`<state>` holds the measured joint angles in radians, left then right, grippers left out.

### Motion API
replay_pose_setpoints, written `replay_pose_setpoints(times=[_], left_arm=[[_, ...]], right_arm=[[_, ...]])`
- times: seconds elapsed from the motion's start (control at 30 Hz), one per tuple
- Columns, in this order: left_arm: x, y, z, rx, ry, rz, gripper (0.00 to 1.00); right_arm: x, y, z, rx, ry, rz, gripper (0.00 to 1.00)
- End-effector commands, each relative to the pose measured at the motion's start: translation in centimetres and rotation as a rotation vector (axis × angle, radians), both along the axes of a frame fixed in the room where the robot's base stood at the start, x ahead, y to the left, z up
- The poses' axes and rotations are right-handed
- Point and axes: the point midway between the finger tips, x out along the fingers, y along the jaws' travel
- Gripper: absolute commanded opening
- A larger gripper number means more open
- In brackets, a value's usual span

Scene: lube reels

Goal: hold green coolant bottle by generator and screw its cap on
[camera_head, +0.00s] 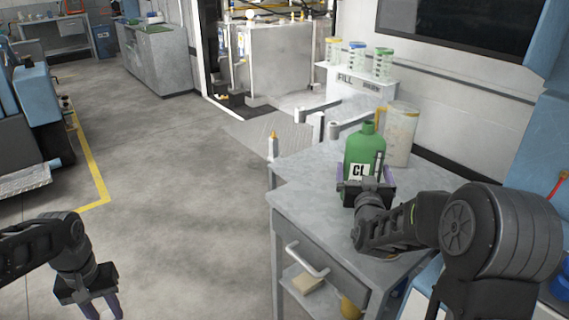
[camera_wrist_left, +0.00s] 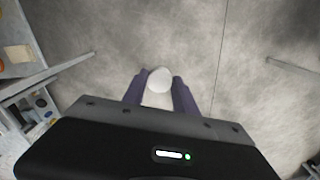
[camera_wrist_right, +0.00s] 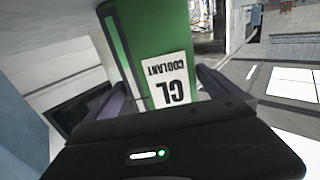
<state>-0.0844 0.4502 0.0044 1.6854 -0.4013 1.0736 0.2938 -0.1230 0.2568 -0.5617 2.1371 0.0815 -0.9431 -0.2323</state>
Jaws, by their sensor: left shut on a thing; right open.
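The green coolant bottle (camera_head: 363,152) stands upright on the grey bench top (camera_head: 310,172); its neck is bare, without a cap. My right gripper (camera_head: 366,175) is open at the bottle's near side, its fingers on either side of the body. In the right wrist view the bottle's white label (camera_wrist_right: 168,80) lies between the fingers. My left gripper (camera_head: 102,306) is low at the left, over the floor and away from the bench. In the left wrist view it is shut on a pale round cap (camera_wrist_left: 159,80). The cap is not clear in the head view.
A large translucent jar (camera_head: 400,135) stands right behind the bottle. A FILL stand (camera_head: 358,84) holds several containers with coloured lids. A white bottle with an orange tip (camera_head: 273,146) is at the bench's left edge. A drawer handle (camera_head: 306,260) sticks out in front.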

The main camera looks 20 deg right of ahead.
Motion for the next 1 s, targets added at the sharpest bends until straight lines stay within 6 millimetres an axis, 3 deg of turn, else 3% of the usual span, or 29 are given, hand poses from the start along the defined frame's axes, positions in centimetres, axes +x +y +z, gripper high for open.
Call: replay_pose_setpoints(times=[0.2, 0.8, 1.0], left_arm=[[0.0, 0.0, 0.1, 0.000, 0.000, 0.000, 0.00], [0.0, 0.0, 0.1, 0.000, 0.000, 0.000, 0.00], [0.0, 0.0, 0.1, 0.000, 0.000, 0.000, 0.00]], right_arm=[[2.2, -1.1, 0.0, -0.001, 0.000, 0.001, 1.00], [2.2, -1.2, 0.0, 0.000, 0.000, 0.001, 1.00], [2.2, -1.2, 0.0, 0.000, 0.000, 0.001, 0.85]])
